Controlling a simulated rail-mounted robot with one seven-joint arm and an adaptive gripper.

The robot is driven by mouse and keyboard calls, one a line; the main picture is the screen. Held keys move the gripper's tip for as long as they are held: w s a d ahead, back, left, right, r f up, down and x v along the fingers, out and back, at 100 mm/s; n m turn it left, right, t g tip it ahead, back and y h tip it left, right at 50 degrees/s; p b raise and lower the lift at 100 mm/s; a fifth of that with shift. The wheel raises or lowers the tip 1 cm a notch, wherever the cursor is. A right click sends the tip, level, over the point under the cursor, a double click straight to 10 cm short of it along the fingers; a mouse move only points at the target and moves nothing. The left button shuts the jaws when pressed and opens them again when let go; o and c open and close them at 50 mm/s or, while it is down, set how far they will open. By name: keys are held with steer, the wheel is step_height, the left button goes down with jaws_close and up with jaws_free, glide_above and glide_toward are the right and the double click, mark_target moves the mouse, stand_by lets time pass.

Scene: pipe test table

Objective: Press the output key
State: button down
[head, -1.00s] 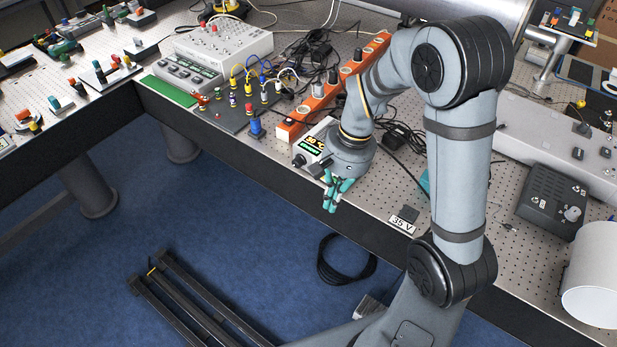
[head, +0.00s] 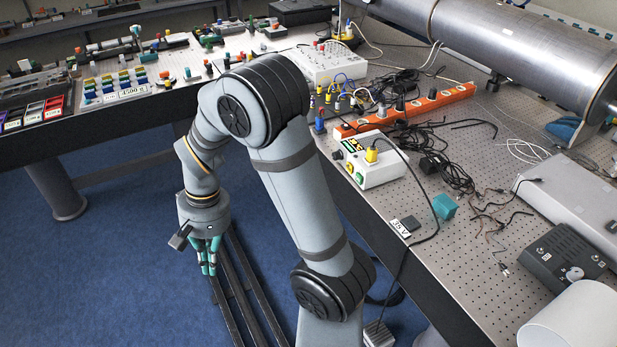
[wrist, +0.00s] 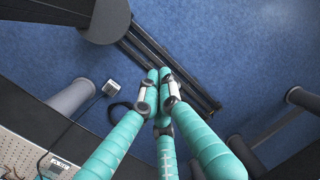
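The white power supply box (head: 388,168) stands near the front edge of the bench. Its front face, turned to the left, has a lit display (head: 354,149) and small coloured controls, among them a green button (head: 360,179). Which control is the output key is too small to read. My gripper (head: 208,270) hangs over the blue floor, left of the bench and well away from the box. In the wrist view its teal fingers (wrist: 160,76) converge with tips together, holding nothing.
A "35 V" card (head: 398,228) lies on the bench (head: 455,260) near the front edge. An orange power strip (head: 425,104) and loose black cables lie behind the box. Dark rails (head: 245,290) lie on the floor below my gripper.

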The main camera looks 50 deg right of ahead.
steer(key=w+d+f+n+t+h+b, duration=0.1)
steer(key=w+d+f+t+h+b, duration=0.1)
steer(key=w+d+f, duration=0.35)
steer(key=w+d+f+n+t+h+b, duration=0.1)
steer(key=w+d+f+t+b, duration=0.15)
steer(key=w+d, duration=0.6)
steer(key=w+d+f+t+h+b, duration=0.1)
steer(key=w+d+f+t+h, duration=0.1)
steer(key=w+d+f, duration=0.35)
steer(key=w+d+f+n+t+h+b, duration=0.1)
steer(key=d+h+b, duration=0.15)
steer(key=d, duration=0.65)
steer(key=w+d+f+n+h+b, duration=0.15)
steer(key=d+h, duration=0.25)
steer(key=d, duration=0.5)
steer(key=s+d+n+h+b, duration=0.3)
steer(key=s+d+n+h, duration=0.2)
steer(key=s+d, duration=0.5)
steer(key=shift+s+d+r+h, duration=0.2)
steer(key=shift+s+d+h, duration=0.3)
steer(key=shift+h, duration=0.45)
